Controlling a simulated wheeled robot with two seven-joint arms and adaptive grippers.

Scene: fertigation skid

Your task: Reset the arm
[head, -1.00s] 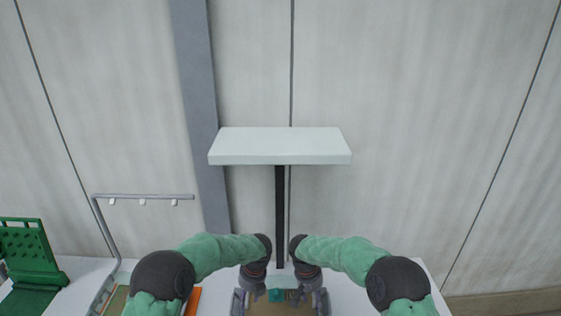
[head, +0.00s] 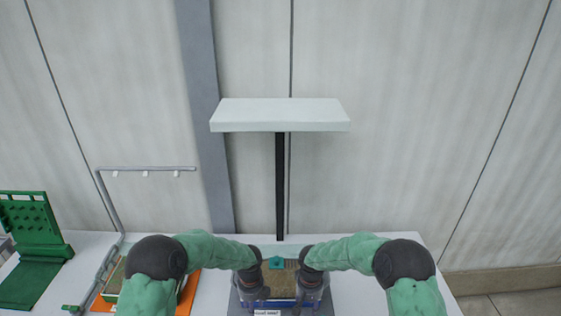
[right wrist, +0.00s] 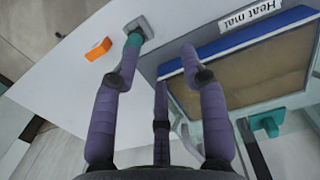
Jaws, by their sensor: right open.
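My left gripper (head: 254,297) and my right gripper (head: 312,294) point down side by side over the heat mat (head: 281,283) at the bottom centre of the head view. The left one's fingers are too dark and small to read. In the right wrist view my right gripper (right wrist: 161,62) has its purple fingers spread, with nothing seen between them. The heat mat (right wrist: 250,80), brown with a blue labelled edge, lies beside the fingers there. Whether the right gripper touches it I cannot tell.
A teal part (head: 277,262) sits at the heat mat's far side. A white panel (head: 280,115) stands on a black post behind. At left are a green hinged holder (head: 35,240) and a grey rail frame (head: 146,169). An orange block (right wrist: 98,49) lies on the white table (right wrist: 75,85).

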